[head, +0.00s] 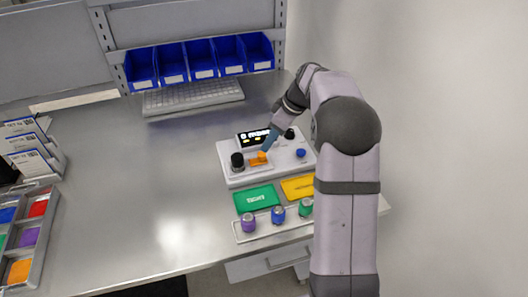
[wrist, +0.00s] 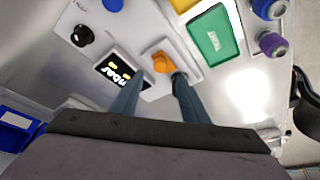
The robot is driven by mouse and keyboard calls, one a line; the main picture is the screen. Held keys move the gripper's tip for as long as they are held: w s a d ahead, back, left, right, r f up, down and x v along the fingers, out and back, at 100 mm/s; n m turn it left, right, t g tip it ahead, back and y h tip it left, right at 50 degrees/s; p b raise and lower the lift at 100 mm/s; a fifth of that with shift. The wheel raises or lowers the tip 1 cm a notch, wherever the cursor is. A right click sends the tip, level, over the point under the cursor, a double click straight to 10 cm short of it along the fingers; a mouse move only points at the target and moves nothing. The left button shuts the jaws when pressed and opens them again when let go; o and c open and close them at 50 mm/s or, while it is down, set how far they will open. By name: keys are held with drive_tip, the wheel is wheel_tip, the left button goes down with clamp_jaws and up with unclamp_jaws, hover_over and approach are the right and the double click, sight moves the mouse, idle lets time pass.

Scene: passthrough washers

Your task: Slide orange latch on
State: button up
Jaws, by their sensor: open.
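In the head view my gripper (head: 265,148) reaches down over the panel close to the latch. I cannot tell whether a finger touches it.
A lit display (head: 252,138) and a small black knob (head: 290,134) are behind the latch. Green (head: 256,198) and yellow (head: 298,187) plates lie in front, with a tray of purple, blue and green knobs (head: 278,214). The table's left middle is clear.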

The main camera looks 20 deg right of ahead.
sight(262, 154)
drive_tip(key=shift+p+x, duration=1.5)
drive_tip(key=shift+x, duration=2.2)
clamp_jaws()
